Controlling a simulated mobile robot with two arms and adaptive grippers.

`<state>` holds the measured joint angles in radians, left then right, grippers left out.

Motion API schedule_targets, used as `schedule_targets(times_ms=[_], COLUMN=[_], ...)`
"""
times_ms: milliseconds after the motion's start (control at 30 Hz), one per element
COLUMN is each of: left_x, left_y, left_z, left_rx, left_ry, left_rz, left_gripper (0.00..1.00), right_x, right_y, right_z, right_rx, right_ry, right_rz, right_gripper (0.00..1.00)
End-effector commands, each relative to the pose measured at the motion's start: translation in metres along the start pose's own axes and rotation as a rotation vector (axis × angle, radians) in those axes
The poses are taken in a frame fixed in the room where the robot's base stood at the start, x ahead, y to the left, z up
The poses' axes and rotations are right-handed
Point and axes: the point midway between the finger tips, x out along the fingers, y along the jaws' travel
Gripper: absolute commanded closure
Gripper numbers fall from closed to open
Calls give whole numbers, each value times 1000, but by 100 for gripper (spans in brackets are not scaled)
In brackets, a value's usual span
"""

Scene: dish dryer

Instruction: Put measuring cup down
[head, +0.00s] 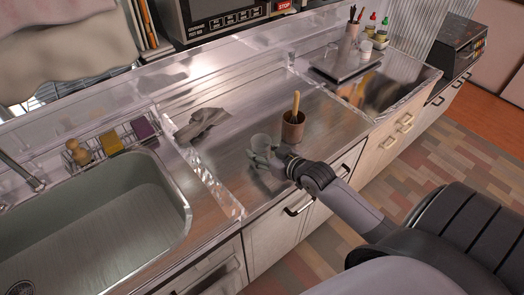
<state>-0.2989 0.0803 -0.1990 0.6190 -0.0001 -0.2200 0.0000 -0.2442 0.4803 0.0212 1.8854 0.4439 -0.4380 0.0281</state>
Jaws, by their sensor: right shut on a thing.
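The measuring cup (261,143) is a small pale, see-through cup. It is at the fingertips of my right gripper (264,156), over the metal counter left of a brown cup. My right gripper is shut on the measuring cup, and its fingers cover the cup's lower part. Whether the cup's base touches the counter cannot be told from this view. My left gripper is not in view.
A brown cup (292,128) with a wooden utensil stands just right of the measuring cup. A grey cloth (203,122) lies on the counter (240,105) behind. A sink (90,215) is at the left, past a raised clear edge. The counter between cloth and cups is free.

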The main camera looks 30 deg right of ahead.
Motion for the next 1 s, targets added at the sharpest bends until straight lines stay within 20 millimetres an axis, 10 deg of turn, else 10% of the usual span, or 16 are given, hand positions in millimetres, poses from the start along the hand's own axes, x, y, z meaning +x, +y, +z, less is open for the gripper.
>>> schedule_targets(times_ms=[200, 233, 500, 1000], left_x=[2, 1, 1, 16], left_y=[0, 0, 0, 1], left_z=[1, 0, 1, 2], left_rx=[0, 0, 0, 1], left_ry=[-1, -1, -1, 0], left_rz=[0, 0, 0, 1], left_gripper=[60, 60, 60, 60], right_x=[2, 1, 1, 2], right_y=[0, 0, 0, 0], right_z=[3, 3, 3, 7], right_rx=[0, 0, 1, 1], right_ry=[0, 0, 0, 2], right_rz=[0, 0, 0, -1], right_gripper=[84, 53, 35, 34])
